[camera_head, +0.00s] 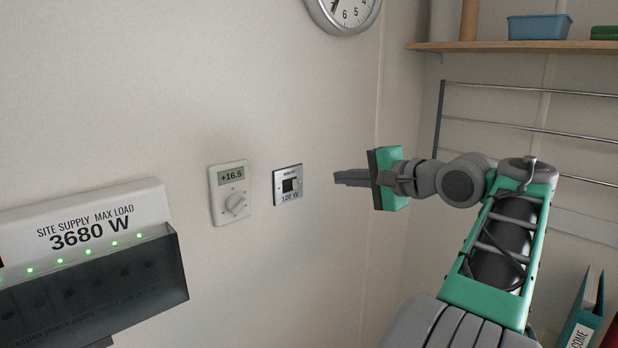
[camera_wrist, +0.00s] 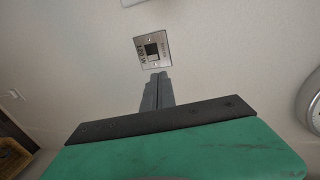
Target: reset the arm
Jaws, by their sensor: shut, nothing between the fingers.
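My gripper (camera_head: 351,178) is at the end of my green and grey arm, which reaches in from the right in the head view. Its fingers are shut with nothing between them. They point left toward the wall and a small metal switch plate (camera_head: 288,185) marked 120 W, with a visible gap in the head view. In the wrist view the closed fingers (camera_wrist: 157,88) lie just below the same switch plate (camera_wrist: 152,48). Whether they touch the wall there is not clear, but the head view shows them apart.
A thermostat (camera_head: 230,192) reading +16.5 is left of the switch plate. A supply box (camera_head: 85,230) with a dark cover sticks out at lower left. A clock (camera_head: 343,12) hangs above. A shelf (camera_head: 500,46), metal rails (camera_head: 530,122) and binders (camera_head: 583,318) are at right.

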